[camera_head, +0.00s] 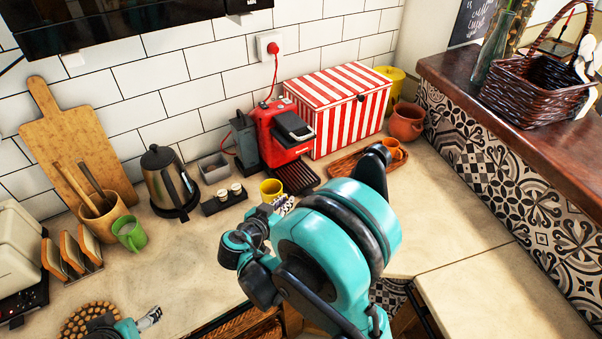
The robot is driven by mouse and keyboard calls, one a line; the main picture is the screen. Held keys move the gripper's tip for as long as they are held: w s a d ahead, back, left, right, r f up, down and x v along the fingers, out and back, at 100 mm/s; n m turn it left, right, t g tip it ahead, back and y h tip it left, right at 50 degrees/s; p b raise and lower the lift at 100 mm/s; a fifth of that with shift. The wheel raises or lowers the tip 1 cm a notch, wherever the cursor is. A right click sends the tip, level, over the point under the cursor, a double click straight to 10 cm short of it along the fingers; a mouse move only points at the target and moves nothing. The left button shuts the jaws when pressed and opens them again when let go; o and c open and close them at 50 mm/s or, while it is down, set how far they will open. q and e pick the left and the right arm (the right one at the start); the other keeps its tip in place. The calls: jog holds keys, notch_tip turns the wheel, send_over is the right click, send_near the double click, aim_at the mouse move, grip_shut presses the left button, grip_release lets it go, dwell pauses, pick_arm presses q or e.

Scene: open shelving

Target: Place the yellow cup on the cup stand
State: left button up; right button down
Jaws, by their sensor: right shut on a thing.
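The yellow cup (270,187) stands upright in front of the red coffee machine (281,133), at the left of its dark slatted tray (297,177). My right gripper (281,203) is shut on the yellow cup from the near side; its fingers and my teal arm hide part of the cup's lower side. I cannot tell if the cup touches the counter. A low dark stand (223,203) with small white cups is just left of the yellow cup. My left gripper (150,318) is low at the bottom left, away from the cup; its finger opening is unclear.
A kettle (169,180), green mug (129,233), utensil pot (103,214) and toast rack (71,256) stand to the left. A striped box (340,108), wooden tray (342,166) with an orange cup (392,148), and clay pot (406,122) are right. The right counter (470,240) is clear.

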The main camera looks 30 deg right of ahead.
jog(key=b+x, duration=0.1)
jog(key=x, duration=0.4)
jog(key=r+b+x, duration=0.1)
jog(key=b+x, duration=0.1)
jog(key=x, duration=0.4)
jog(key=r+b+x, duration=0.1)
jog(key=x, duration=0.5)
jog(key=shift+w+d+r, duration=0.2)
jog(key=shift+w+d, duration=0.15)
jog(key=shift+d, duration=0.15)
jog(key=shift+r, duration=0.15)
jog(key=shift+b, duration=0.3)
jog(key=c, duration=1.7)
grip_release()
